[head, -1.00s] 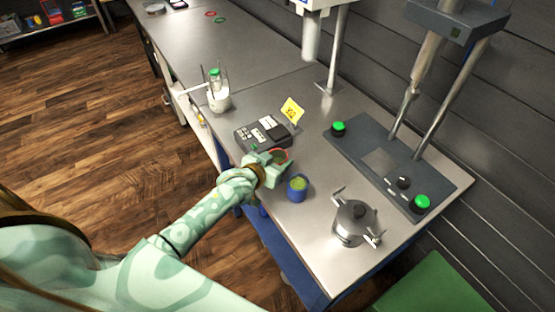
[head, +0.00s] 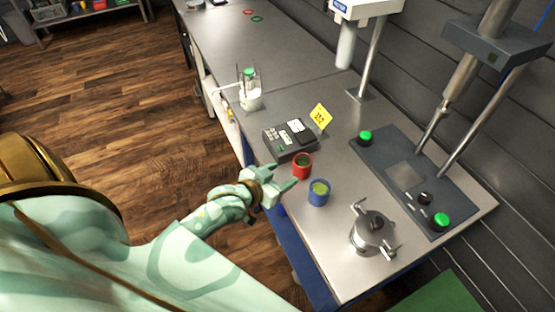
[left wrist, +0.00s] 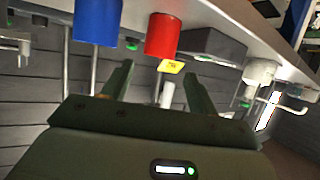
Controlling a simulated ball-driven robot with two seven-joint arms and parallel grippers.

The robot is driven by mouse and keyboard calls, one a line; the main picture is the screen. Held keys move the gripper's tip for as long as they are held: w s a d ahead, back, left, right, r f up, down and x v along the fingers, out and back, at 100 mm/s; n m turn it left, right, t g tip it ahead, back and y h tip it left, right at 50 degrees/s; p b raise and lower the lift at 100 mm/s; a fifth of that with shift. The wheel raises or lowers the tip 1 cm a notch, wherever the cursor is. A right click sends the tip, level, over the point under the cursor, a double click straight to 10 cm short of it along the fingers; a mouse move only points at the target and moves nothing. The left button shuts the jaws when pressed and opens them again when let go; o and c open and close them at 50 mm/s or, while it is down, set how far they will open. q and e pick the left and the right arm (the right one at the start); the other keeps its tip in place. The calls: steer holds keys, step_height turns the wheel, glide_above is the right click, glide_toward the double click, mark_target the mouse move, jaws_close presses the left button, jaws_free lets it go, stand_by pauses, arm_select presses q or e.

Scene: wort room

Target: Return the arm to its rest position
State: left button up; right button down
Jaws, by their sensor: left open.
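My left gripper (head: 283,181) is at the front edge of the metal bench in the head view. Its jaws are open and empty, with the fingers pointing toward the red cup. The red cup (head: 302,167) stands upright on the bench, just beyond the fingertips and apart from them. The blue cup (head: 318,194) stands upright to its right and nearer. In the left wrist view, the open fingers (left wrist: 158,88) show with the red cup (left wrist: 162,36) and the blue cup (left wrist: 98,22) beyond them. My right gripper is not in view.
A dark device (head: 290,141) with a yellow sign (head: 320,117) stands behind the cups. A metal pot (head: 371,232) is at the right, near a panel (head: 413,180) with green buttons. A clear-walled container (head: 250,92) stands at the left. The wooden floor (head: 120,95) at the left is clear.

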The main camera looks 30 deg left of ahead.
arm_select(q)
steer(key=shift+s+a+r, duration=0.1)
steer(key=shift+s+r, duration=0.15)
steer(key=shift+s, duration=0.3)
